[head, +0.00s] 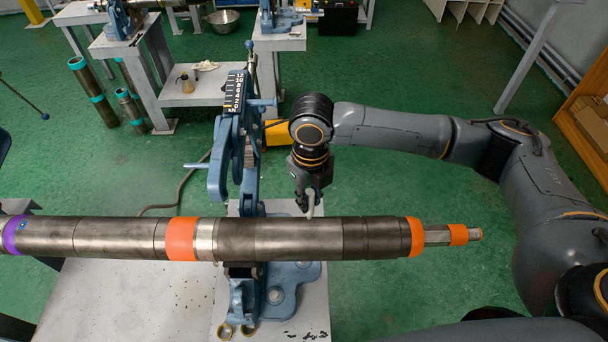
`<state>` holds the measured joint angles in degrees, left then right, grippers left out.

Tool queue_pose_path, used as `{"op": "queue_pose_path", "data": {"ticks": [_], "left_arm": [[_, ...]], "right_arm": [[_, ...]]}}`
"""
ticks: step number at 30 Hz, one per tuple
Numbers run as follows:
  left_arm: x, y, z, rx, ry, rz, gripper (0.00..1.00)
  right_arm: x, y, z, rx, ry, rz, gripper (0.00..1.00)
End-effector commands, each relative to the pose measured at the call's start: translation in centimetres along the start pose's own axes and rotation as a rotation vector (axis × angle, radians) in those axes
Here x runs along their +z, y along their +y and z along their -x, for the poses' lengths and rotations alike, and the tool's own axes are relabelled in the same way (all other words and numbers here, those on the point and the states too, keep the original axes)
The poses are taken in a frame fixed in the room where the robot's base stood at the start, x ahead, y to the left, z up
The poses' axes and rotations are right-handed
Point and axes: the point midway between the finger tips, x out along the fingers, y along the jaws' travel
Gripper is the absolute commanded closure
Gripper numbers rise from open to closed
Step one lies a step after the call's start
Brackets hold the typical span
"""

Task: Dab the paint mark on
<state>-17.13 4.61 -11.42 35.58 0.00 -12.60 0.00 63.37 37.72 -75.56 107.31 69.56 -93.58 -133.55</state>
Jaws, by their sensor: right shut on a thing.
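A long steel pipe (280,238) lies across the picture in a blue pipe vise (247,165). It has orange bands (181,239) and a purple band near the left edge. My right gripper (310,207) points down just above the pipe, right of the vise. It is shut on a small pale stick-like thing (311,211), whose lower end is at or very near the pipe's top; I cannot tell whether it touches. No paint mark can be made out clearly there. My left gripper is not in view.
The vise stands on a grey bench (130,300); two brass-coloured rings (226,330) lie at its front. Behind are another bench with a lower shelf (200,88), upright pipes (92,92) and a metal bowl (222,17).

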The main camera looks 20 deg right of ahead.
Motion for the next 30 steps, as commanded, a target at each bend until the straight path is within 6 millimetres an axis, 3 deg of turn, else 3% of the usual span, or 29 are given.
{"op": "queue_pose_path", "data": {"ticks": [8,24,30], "left_arm": [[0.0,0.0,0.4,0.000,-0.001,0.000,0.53],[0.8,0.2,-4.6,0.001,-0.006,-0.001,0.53],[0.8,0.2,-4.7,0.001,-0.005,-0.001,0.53]], "right_arm": [[0.4,0.1,0.0,-0.003,-0.001,0.162,1.00],[0.3,0.0,-4.3,-0.005,-0.002,0.160,1.00],[0.3,0.1,-5.5,-0.003,0.000,0.159,1.00]]}}
